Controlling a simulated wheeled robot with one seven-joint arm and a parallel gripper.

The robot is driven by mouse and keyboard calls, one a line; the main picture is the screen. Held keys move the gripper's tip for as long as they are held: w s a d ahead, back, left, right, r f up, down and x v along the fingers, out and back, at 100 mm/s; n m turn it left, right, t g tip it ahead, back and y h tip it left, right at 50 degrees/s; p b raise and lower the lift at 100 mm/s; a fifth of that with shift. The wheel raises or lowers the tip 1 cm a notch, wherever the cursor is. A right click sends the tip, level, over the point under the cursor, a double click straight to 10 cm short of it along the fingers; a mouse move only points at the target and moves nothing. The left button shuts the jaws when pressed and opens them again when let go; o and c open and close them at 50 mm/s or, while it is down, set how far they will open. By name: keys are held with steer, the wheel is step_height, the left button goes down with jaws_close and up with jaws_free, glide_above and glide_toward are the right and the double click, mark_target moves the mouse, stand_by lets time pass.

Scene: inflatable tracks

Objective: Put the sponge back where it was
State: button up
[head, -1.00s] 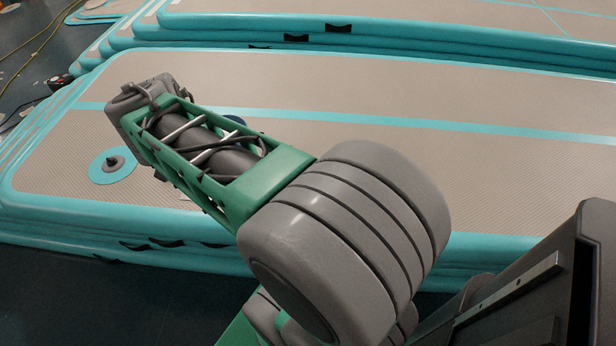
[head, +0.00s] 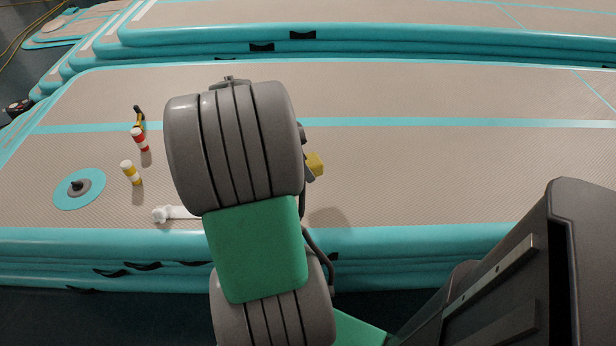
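A yellow block, which looks like the sponge (head: 315,163), shows just right of my arm in the head view. A small grey part of my gripper (head: 309,175) shows against its lower left side; the rest of the gripper is hidden behind my arm. The sponge appears held at the fingertips above the beige inflatable track (head: 430,180), with a soft shadow on the track below it. No mark on the track shows where the sponge was before.
Left of my arm stand a red-and-white bottle (head: 140,140) and a yellow-and-white bottle (head: 131,173), with a yellow-and-black tool (head: 139,117) behind. A white object (head: 175,213) lies near the track's front edge, partly hidden. A round valve (head: 79,187) is far left. The track's right side is clear.

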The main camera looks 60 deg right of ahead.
steer(key=d+f, duration=0.2)
steer(key=d+f+b, duration=0.1)
steer(key=d+f, duration=0.1)
steer(key=f, duration=0.1)
steer(key=shift+w+f, duration=0.15)
steer(key=shift+w, duration=0.05)
steer(key=shift+d+f+b, duration=0.2)
steer(key=shift+f+b, duration=0.15)
steer(key=shift+f, duration=1.3)
steer(key=shift+f, duration=0.1)
steer(key=o, duration=1.2)
